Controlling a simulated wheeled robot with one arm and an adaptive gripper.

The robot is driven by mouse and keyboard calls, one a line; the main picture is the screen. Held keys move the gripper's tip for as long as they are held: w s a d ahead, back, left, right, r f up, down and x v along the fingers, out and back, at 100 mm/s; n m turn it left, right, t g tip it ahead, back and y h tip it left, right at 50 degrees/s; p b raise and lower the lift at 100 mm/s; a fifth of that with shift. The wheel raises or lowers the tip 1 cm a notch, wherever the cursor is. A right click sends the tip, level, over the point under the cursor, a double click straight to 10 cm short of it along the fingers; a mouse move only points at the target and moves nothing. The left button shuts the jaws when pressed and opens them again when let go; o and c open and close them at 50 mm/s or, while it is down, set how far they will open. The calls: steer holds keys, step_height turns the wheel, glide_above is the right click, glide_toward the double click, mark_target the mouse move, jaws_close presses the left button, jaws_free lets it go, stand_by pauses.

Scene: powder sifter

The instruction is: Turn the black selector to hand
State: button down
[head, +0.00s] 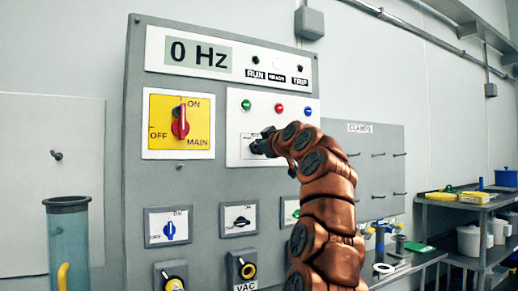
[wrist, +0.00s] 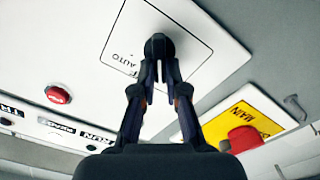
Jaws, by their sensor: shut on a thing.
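The black selector (wrist: 158,46) sits on a white plate with an AUTO label, seen in the wrist view. My gripper (wrist: 159,72) is shut on its knob, with a fingertip on each side. The rest of the lettering on the plate is cut off or hidden, so I cannot tell which position the knob points to. In the head view my gripper (head: 262,146) reaches the white plate from the right and covers most of the selector.
A red main switch (head: 180,122) on a yellow plate is to the left. Green, red and blue buttons (head: 279,108) are just above my gripper. A blue switch (head: 169,229) and another black switch (head: 241,221) are below. The display (head: 198,53) reads 0 Hz.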

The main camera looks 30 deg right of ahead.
steer(key=shift+a+f+n, duration=0.1)
steer(key=shift+a+n, duration=0.05)
steer(key=shift+n, duration=0.85)
steer(key=c, duration=1.2)
jaws_free()
steer(key=shift+s, duration=0.15)
steer(key=s+a, duration=0.1)
steer(key=s, duration=1)
steer(key=shift+s, duration=0.3)
